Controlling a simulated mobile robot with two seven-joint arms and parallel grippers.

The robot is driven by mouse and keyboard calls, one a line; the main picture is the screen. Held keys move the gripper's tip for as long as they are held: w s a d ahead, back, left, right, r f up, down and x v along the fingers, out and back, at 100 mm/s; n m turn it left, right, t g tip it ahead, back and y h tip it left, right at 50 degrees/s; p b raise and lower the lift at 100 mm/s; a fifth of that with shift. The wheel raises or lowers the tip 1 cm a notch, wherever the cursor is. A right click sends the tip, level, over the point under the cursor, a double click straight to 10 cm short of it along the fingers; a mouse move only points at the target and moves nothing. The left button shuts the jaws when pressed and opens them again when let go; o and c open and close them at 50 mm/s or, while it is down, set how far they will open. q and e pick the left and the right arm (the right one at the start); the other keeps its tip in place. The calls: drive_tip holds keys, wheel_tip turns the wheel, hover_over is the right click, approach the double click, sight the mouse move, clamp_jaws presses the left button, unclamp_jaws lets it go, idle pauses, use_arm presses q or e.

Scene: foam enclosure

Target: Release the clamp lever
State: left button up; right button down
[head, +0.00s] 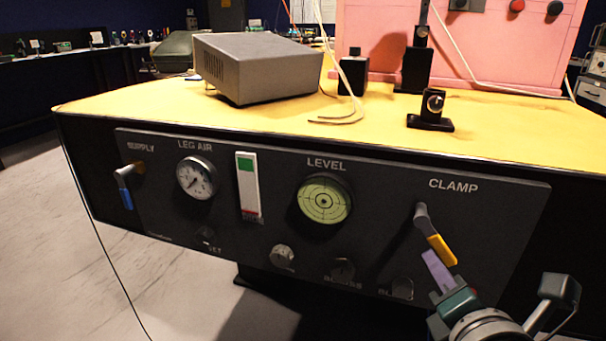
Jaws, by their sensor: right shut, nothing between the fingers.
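The clamp lever (434,236) is on the right of the dark front panel, under the CLAMP label. It has a grey shank and a yellow-orange grip that points down and to the right. My right gripper (434,262) comes in from the lower right, shut and empty. My left gripper is not in view.
The panel (380,250) also carries a blue-handled supply lever (124,190), a pressure gauge (196,178), a green-and-white indicator (248,185) and a round level (324,199). A grey box (258,68) and black mounts (430,112) stand on the yellow tabletop (120,95).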

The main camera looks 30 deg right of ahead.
sight(457, 232)
drive_tip(key=r+n+p, duration=0.1)
drive_tip(key=p, duration=0.1)
drive_tip(key=s+d+r+n+g+p, duration=0.1)
drive_tip(key=p, duration=0.1)
drive_tip(key=n+h+p, duration=0.1)
drive_tip(key=n+p, duration=0.1)
drive_tip(key=shift+s+d+r+g, duration=0.25)
drive_tip(key=shift+s+r+g, duration=0.05)
drive_tip(key=shift+r+g, duration=0.1)
drive_tip(key=n+p, duration=0.1)
drive_tip(key=r+n+g+p, duration=0.1)
drive_tip(key=p, duration=0.1)
drive_tip(key=shift+s+d+r+h, duration=0.15)
drive_tip(key=shift+s+d+h, duration=0.15)
drive_tip(key=shift+h, duration=0.1)
